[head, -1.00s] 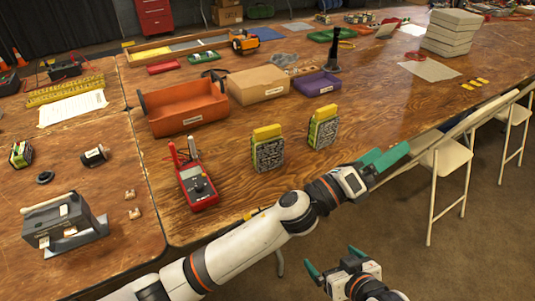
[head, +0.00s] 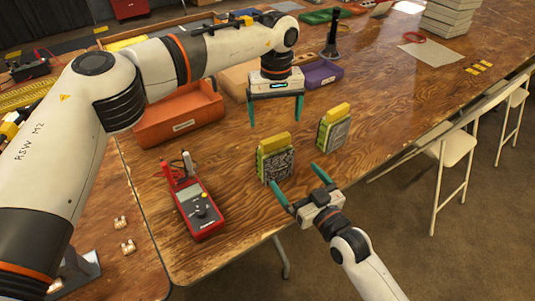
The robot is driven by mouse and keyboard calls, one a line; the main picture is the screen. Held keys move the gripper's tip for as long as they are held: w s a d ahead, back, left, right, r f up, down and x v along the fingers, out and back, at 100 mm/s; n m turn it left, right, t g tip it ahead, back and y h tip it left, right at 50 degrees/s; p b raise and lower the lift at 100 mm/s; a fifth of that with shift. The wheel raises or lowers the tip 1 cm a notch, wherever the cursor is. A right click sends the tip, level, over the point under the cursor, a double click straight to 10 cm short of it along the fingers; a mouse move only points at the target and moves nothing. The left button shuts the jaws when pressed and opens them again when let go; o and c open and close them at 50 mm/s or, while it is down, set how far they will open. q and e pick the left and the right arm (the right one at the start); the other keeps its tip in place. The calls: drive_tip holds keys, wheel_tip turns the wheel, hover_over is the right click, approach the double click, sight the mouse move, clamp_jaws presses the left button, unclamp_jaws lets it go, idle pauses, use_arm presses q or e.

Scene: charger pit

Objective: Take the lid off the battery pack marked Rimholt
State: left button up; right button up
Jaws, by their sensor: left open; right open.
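Two upright battery packs with green-and-grey printed bodies and yellow lids stand on the wooden table. The nearer pack (head: 279,169) has its lid (head: 274,143) on. The farther pack (head: 334,134) stands to its right, with its lid (head: 337,112) on. I cannot read which one is marked Rimholt. My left gripper (head: 275,119) is open and empty, fingers pointing down, above and behind the nearer pack. My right gripper (head: 296,178) is open at the table's front edge. Its left finger is close to the nearer pack's lower front; I cannot tell whether they touch.
A red multimeter (head: 200,210) with probes lies left of the packs. Grey stacked boxes (head: 451,18) stand far right. Table to the right of the packs is clear.

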sight(280, 157)
use_arm(q)
drive_tip(key=shift+s+d+r, duration=0.15)
drive_tip(key=shift+s, duration=0.05)
use_arm(e)
drive_tip(key=x, duration=1.1)
drive_tip(key=shift+w+a+r, duration=0.15)
drive_tip(key=shift+w, duration=0.1)
drive_tip(key=shift+c, duration=0.2)
